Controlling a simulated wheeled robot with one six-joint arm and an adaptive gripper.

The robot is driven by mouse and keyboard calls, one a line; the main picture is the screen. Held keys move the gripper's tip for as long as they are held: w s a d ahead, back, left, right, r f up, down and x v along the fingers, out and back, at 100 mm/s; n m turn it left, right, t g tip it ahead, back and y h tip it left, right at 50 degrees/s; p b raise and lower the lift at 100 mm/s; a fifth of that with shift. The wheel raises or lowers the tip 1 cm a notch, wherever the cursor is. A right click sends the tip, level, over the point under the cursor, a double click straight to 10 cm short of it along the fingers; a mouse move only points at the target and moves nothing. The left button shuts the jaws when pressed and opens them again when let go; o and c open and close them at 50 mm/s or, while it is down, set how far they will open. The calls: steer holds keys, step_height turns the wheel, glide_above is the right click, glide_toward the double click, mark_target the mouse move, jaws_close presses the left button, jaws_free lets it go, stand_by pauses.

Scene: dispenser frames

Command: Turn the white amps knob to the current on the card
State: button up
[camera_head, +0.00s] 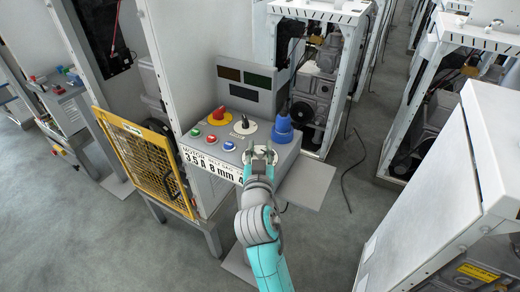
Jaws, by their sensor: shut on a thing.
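The control box (287,160) has a sloping grey panel. My gripper (262,154) is at its front right, with its fingers closed around the white amps knob (261,149). The fingers hide most of the knob, so its pointer and scale cannot be read. The white card (208,167) is on the box's front edge. It reads "3.5 A 8 mm 4", with the right end hidden behind my gripper. The small top line begins with "MOTOR" and is hard to read.
A large blue knob (282,131) stands just behind my gripper. A white dial with a black lever (245,126), a red knob on a yellow disc (219,116) and several small buttons are to the left. A yellow mesh guard (140,160) is beside the box.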

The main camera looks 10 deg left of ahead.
steer(key=shift+d+n+g+y, duration=0.1)
steer(key=shift+n+g+y, duration=0.45)
steer(key=shift+n+y, duration=0.9)
steer(key=shift+n+g+y, duration=0.55)
steer(key=shift+n+y, duration=0.3)
steer(key=shift+y, duration=1.1)
steer(key=shift+n+g+y, duration=0.5)
steer(key=shift+n+y, duration=0.1)
steer(key=shift+y, duration=0.2)
steer(key=shift+n+g+y, duration=0.4)
steer(key=shift+y, duration=0.1)
steer(key=o, duration=1.2)
steer(key=v, duration=1.1)
steer(key=shift+s+d, duration=0.2)
steer(key=shift+s, duration=0.15)
